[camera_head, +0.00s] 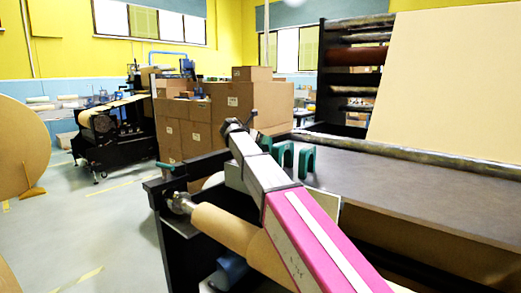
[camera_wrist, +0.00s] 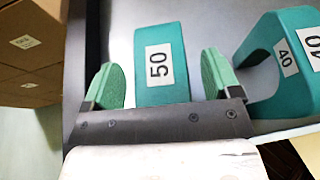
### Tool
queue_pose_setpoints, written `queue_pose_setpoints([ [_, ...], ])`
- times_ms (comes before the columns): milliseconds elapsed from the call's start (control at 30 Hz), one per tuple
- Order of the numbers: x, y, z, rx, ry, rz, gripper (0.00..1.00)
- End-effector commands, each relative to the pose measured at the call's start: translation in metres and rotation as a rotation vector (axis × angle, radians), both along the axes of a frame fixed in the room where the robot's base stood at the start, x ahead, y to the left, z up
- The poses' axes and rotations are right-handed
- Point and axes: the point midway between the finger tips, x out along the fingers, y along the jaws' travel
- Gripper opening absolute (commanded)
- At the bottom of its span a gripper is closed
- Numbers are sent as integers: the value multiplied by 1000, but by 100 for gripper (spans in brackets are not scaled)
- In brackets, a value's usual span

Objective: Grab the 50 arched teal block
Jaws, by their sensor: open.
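The teal block labelled 50 (camera_wrist: 172,40) lies between the two green finger pads of my gripper (camera_wrist: 161,80) in the wrist view. The gripper is open, with a visible gap between the block and each pad. The block's lower part is hidden behind the gripper's dark body, and its arch does not show. A second teal block labelled 40 (camera_wrist: 262,45), clearly arched, stands to the right of the right finger. In the head view, teal blocks stand on the grey tabletop (camera_head: 400,195) just right of my arm, their numbers too small to read.
Stacked cardboard boxes (camera_head: 250,100) stand behind the table. A kraft roll (camera_head: 225,225) lies below the table edge, partly behind my arm. A large tan sheet (camera_head: 450,85) rises at the right. The tabletop right of the blocks is clear.

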Motion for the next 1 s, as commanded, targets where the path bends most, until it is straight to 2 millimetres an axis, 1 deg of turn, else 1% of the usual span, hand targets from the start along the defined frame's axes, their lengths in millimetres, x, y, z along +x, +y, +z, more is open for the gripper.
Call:
queue_pose_setpoints([
  [133, 0, 0, 0, 0, 0, 0, 83],
  [167, 0, 0, 0, 0, 0, 0, 80],
  [200, 0, 0, 0, 0, 0, 0, 67],
  [267, 0, 0, 0, 0, 0, 0, 47],
  [300, 0, 0, 0, 0, 0, 0, 34],
  [333, 0, 0, 0, 0, 0, 0, 24],
  [367, 0, 0, 0, 0, 0, 0, 21],
  [633, 0, 0, 1, -1, -1, 0, 22],
  [767, 0, 0, 5, -1, -1, 0, 22],
  [867, 0, 0, 13, -1, -1, 0, 22],
  [1000, 1, 0, 34, 0, -3, -1, 22],
])
